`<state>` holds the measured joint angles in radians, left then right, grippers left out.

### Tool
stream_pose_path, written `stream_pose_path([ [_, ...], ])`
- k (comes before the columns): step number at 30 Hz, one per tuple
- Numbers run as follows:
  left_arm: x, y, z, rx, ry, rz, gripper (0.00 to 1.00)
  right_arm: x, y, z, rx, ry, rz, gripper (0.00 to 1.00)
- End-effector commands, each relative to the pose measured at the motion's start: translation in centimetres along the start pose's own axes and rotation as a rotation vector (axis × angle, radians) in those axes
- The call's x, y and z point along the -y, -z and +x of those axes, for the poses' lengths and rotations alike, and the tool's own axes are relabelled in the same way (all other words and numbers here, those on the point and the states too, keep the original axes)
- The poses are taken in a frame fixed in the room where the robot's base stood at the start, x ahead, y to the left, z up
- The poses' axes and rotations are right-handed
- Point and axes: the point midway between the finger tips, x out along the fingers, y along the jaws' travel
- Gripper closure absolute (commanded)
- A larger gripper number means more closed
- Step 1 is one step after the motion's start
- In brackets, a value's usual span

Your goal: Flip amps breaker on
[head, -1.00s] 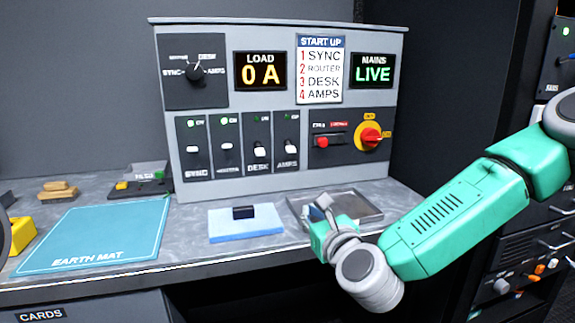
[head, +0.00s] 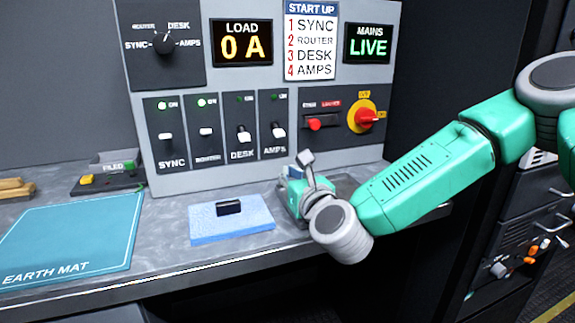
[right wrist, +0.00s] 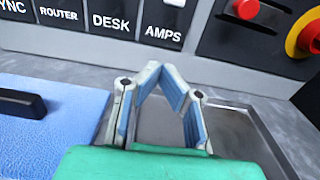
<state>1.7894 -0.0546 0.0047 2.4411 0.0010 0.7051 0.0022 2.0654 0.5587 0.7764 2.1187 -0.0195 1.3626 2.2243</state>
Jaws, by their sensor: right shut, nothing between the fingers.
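The AMPS breaker (head: 278,131) is the rightmost of the upright switches on the grey console. Its white lever sits low, like the DESK lever (head: 243,135), and its lamp is dim. The SYNC (head: 166,136) and ROUTER (head: 206,131) lamps glow bright green. My right gripper (head: 305,158) is shut and empty, below and right of the AMPS breaker, apart from the panel. In the right wrist view its fingertips (right wrist: 155,72) meet below the AMPS label, and the breaker's lower end (right wrist: 175,4) shows at the top edge. My left gripper is out of view.
A blue pad (head: 240,229) with a black block (head: 229,207) and a metal tray (head: 345,185) lie below. The load display (head: 241,43) reads 0 A.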

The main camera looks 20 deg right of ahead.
Motion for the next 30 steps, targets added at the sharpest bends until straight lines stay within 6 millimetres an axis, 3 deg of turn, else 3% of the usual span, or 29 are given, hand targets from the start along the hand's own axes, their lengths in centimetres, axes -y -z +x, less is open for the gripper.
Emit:
stream_pose_path([
  [12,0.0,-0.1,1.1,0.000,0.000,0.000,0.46,0.0,0.0,8.7,0.003,0.001,-0.002,1.00],
  [18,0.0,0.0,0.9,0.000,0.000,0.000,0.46,-0.1,-3.1,7.2,0.004,-0.002,0.000,1.00],
  [30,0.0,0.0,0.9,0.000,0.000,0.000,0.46,0.0,-3.8,7.0,0.000,-0.001,0.000,1.00],
])
